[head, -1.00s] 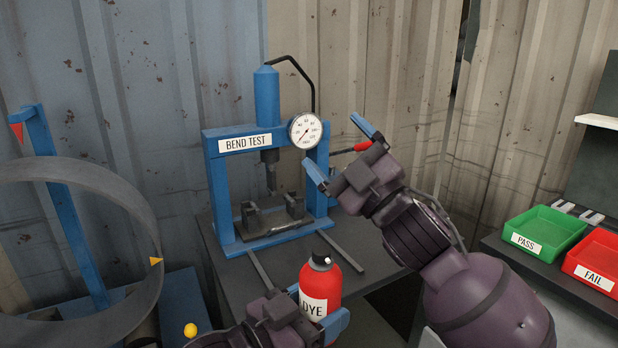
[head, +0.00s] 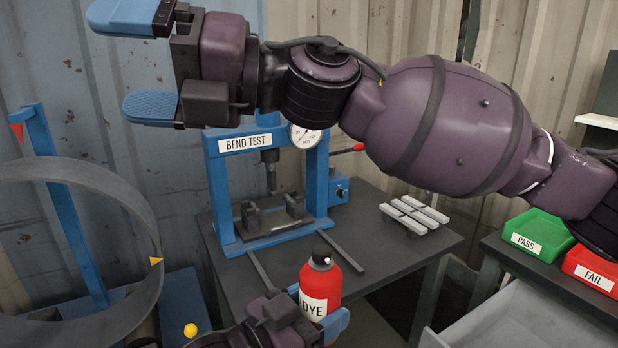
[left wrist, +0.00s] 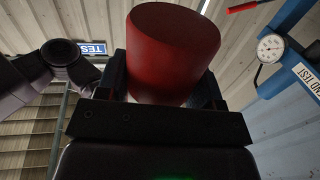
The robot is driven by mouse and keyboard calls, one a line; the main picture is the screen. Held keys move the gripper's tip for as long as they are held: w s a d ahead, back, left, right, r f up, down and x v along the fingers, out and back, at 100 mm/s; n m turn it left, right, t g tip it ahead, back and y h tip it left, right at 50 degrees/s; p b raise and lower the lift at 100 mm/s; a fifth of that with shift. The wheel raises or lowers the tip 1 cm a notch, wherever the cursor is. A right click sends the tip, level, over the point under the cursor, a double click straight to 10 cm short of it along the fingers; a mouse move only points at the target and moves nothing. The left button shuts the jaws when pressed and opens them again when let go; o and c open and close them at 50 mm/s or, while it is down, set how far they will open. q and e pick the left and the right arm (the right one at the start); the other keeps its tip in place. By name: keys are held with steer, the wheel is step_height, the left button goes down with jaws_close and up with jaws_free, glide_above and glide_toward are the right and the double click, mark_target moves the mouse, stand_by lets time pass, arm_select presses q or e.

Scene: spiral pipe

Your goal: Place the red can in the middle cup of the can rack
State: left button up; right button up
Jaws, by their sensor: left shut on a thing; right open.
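The red can (head: 321,282) has a black cap and a white label reading DYE. It stands upright in my left gripper (head: 316,307), low in the middle of the head view, with a blue finger on each side. In the left wrist view the can's red body (left wrist: 172,55) fills the space between the fingers. My right gripper (head: 112,60) is open and empty at the upper left of the head view, well above the can. No can rack is recognisable in these frames.
A blue bend test press (head: 213,190) stands on a dark table (head: 375,245) with several light bars (head: 415,215). A grey curved pipe (head: 150,225) is at the left. Green PASS (head: 540,233) and red FAIL (head: 592,268) trays are at the right.

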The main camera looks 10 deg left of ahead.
steer(key=s+a+f+n+h, duration=0.1)
steer(key=s+f+n+h, duration=0.1)
steer(key=s+n+h, duration=0.15)
steer(key=n+t+h, duration=0.2)
steer(key=t+h, duration=0.6)
steer(key=h, duration=0.8)
glide_toward(318, 247)
steer(key=shift+g, duration=0.3)
steer(key=f, duration=0.4)
steer(key=d+f, duration=0.1)
steer(key=f, duration=0.7)
steer(key=shift+d+f, duration=0.3)
steer(key=shift+d, duration=0.1)
steer(key=shift+w, duration=0.1)
steer(key=c, duration=1.2)
arm_select(q)
steer(key=o, duration=1.2)
arm_select(e)
steer(key=shift+c, duration=0.4)
